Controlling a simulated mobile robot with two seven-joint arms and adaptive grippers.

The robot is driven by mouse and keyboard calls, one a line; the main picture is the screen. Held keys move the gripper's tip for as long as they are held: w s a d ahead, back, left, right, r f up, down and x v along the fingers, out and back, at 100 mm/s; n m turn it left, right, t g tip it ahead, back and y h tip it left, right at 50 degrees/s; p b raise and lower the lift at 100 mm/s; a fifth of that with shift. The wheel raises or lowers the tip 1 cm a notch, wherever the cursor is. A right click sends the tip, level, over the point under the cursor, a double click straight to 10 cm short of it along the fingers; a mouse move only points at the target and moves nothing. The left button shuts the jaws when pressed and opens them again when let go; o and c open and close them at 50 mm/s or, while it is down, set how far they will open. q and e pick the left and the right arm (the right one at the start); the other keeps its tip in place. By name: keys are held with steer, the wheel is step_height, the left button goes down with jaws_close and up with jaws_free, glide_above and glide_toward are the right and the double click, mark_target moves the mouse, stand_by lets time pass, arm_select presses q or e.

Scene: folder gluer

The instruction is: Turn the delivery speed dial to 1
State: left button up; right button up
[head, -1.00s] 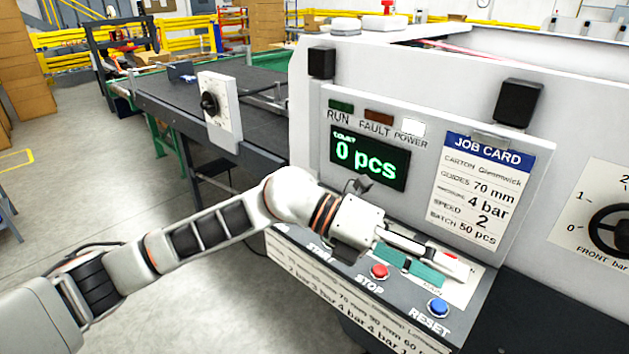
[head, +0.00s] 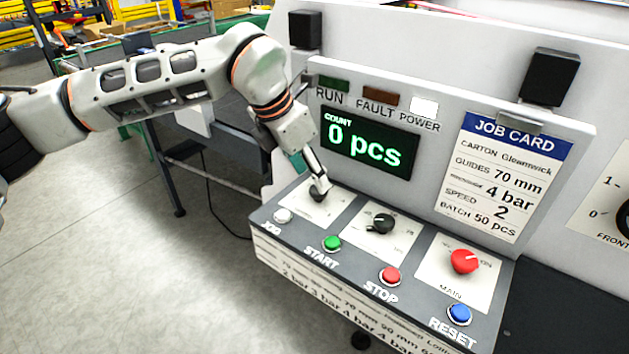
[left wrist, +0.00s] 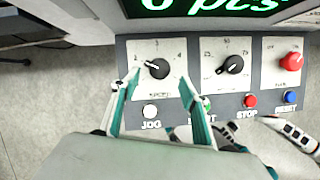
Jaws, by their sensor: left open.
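A black dial (head: 319,190) sits on a white plate at the left end of the sloped console. In the left wrist view this dial (left wrist: 157,68) has its white mark pointing to the upper left. The small word under it is too blurred to read surely. My left gripper (head: 317,185) is over this dial, coming from above. In the left wrist view my left gripper (left wrist: 160,77) is open, its two fingertips on either side of the dial; I cannot tell whether they touch it.
Beside it are a second black dial (head: 380,223) and a red main switch (head: 464,261). White jog (head: 283,215), green start (head: 332,243), red stop (head: 389,276) and blue reset (head: 460,313) buttons line the front. The count screen (head: 368,143) and job card (head: 497,180) stand behind.

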mark_target(315, 190)
arm_select(q)
steer(key=shift+p+x, duration=0.3)
steer(key=shift+x, duration=2)
steer(key=c, duration=1.1)
